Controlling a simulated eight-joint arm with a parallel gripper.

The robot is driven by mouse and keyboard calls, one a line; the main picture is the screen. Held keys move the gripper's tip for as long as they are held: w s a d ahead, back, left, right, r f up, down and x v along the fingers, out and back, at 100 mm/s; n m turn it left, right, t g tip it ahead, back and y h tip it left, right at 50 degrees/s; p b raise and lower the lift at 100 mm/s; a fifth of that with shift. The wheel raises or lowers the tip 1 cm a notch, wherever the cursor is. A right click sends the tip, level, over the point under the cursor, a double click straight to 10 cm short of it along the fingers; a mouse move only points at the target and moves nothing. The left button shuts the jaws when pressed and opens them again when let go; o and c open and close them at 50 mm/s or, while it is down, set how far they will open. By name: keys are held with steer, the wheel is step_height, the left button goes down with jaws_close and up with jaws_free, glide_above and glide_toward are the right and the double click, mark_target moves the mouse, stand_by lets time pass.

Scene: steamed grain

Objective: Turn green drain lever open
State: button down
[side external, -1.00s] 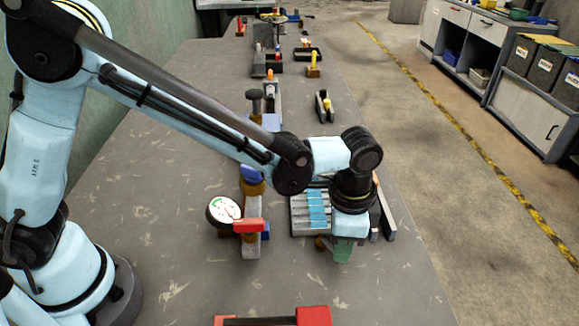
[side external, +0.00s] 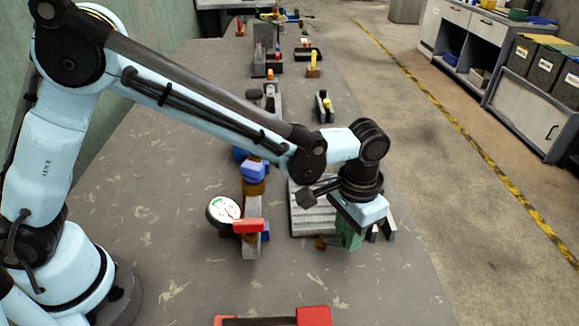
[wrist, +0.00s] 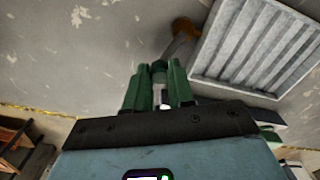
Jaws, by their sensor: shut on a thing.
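My gripper (wrist: 157,72) has green fingers and is shut on the green drain lever (wrist: 160,67), which shows as a narrow piece between them in the wrist view. A grey stem (wrist: 174,48) runs from the lever to a brass fitting (wrist: 184,27) beside the grey ribbed tray (wrist: 213,40). In the side view my gripper (side external: 350,236) points down at the tray's near right edge. The tray (side external: 303,228) lies on the table there, with the brass fitting (side external: 321,242) at its near edge. The lever is hidden in the side view.
A round white gauge (side external: 222,211) and a red handle (side external: 249,226) stand left of the tray. A red part (side external: 313,316) is at the near edge of view. Grey bars (side external: 387,228) lie close right of my gripper. The table's right edge is nearby.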

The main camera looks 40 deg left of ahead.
steer(key=shift+w, duration=0.1)
stand_by(0.3)
steer(key=c, duration=1)
jaws_free()
steer(key=shift+o, duration=0.2)
steer(key=shift+r, duration=0.15)
step_height(320, 180, up, 12)
steer(key=shift+a, duration=0.1)
steer(key=s+a+n+t, duration=0.2)
steer(key=s+a+t, duration=0.1)
steer(key=a, duration=0.9)
steer(key=s+a+f+n+t, duration=0.1)
steer(key=s+a+t, duration=0.3)
steer(key=a, duration=0.7)
steer(key=shift+s+a+n, duration=0.4)
steer(key=shift+s+n, duration=0.1)
steer(key=shift+s, duration=0.65)
